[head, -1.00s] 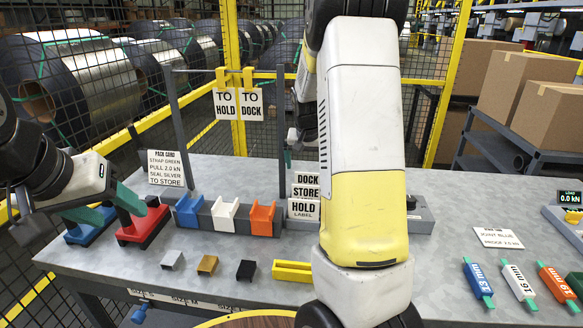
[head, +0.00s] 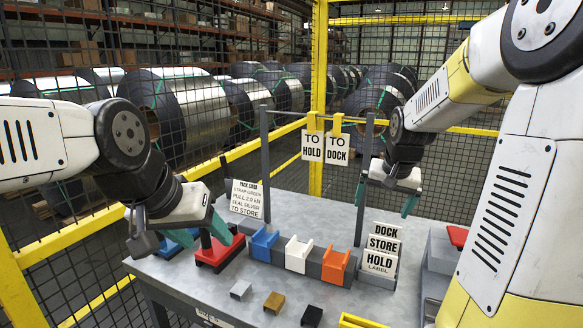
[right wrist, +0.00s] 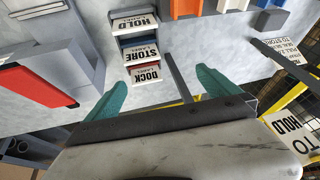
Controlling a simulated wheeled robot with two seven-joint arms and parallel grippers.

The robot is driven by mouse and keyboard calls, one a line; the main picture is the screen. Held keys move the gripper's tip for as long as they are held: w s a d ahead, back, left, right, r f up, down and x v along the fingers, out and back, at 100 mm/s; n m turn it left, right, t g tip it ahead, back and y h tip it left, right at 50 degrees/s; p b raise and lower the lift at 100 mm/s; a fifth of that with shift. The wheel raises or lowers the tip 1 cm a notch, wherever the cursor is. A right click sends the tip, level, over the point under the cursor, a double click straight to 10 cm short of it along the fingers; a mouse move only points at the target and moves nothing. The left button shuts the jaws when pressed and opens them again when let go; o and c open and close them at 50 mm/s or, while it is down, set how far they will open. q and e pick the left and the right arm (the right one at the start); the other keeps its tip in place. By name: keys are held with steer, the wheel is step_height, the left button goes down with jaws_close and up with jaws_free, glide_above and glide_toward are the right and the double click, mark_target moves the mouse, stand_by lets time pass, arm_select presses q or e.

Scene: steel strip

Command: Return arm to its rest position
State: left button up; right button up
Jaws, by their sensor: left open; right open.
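My left gripper (head: 203,236) is in the head view at the left end of the table, with green fingers apart. It is beside a red-based tool (head: 226,250) and a blue-based tool (head: 180,238), and partly covers both; I cannot tell if it touches them. My right gripper (head: 386,202) hangs by the right post of the sign rail, above the table and behind the label stand (head: 379,264). Its green fingers are apart with nothing between them, as the right wrist view (right wrist: 162,78) also shows.
A grey rail carries the TO HOLD (head: 313,147) and TO DOCK (head: 338,149) signs. Blue (head: 264,245), white (head: 298,254) and orange (head: 336,265) holders stand in a row. Small grey, tan and black blocks lie in front. Yellow-framed mesh fencing stands behind.

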steer(key=s+a+r+n, duration=0.1)
steer(key=s+a+r, duration=0.1)
steer(key=s, duration=0.5)
steer(key=s+a+r+n+t+y, duration=0.1)
steer(key=s+a+r+n, duration=0.1)
steer(key=s+a, duration=0.2)
steer(key=s+a+r+n+y, duration=0.1)
steer(key=s+a, duration=0.3)
steer(key=s, duration=0.6)
steer(key=shift+s+r, duration=0.25)
steer(key=shift+r, duration=0.25)
